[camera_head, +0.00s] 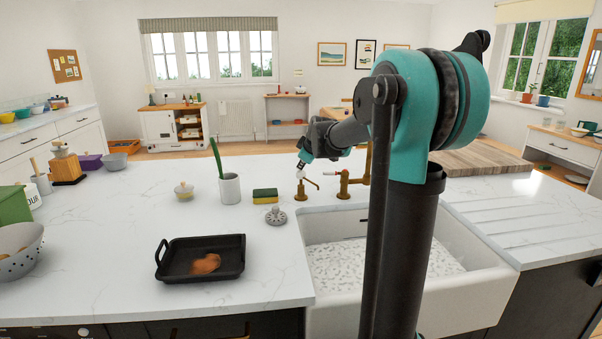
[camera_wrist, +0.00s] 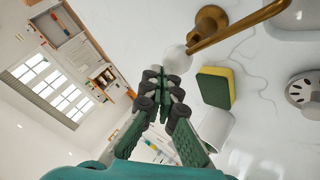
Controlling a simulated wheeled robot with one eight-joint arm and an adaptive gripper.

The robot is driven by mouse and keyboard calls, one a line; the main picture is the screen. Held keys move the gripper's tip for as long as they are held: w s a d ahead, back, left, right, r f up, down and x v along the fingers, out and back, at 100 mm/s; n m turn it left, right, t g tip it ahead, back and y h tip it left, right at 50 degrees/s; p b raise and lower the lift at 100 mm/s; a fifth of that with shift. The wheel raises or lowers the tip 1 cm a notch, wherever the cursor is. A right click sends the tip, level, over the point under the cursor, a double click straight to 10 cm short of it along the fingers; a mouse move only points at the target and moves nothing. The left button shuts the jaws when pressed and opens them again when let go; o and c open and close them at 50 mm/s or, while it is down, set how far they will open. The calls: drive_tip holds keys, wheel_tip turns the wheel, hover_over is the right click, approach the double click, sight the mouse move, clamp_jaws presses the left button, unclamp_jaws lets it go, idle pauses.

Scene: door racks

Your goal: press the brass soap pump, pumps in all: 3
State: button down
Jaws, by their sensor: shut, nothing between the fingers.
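The brass soap pump (camera_head: 301,190) stands on the white worktop by the sink's back left corner, its spout pointing right. It has a pale round knob on top. In the wrist view the pump (camera_wrist: 225,30) shows its round base, brass spout and the white knob, just beyond my fingertips. My gripper (camera_head: 301,164) points down over the knob, shut and empty. It also shows in the wrist view (camera_wrist: 161,82), with the fingertips together beside the knob. I cannot tell whether they touch it.
A brass tap (camera_head: 345,186) stands right of the pump, behind the white sink (camera_head: 345,290). A yellow-green sponge (camera_head: 265,196), a strainer (camera_head: 276,216) and a white pot (camera_head: 230,188) with a green handle stand left. A black tray (camera_head: 175,275) lies in front.

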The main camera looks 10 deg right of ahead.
drive_tip(key=shift+f, duration=0.75)
idle(0.6)
idle(0.3)
drive_tip(key=shift+r, duration=1.3)
drive_tip(key=shift+r, duration=2.5)
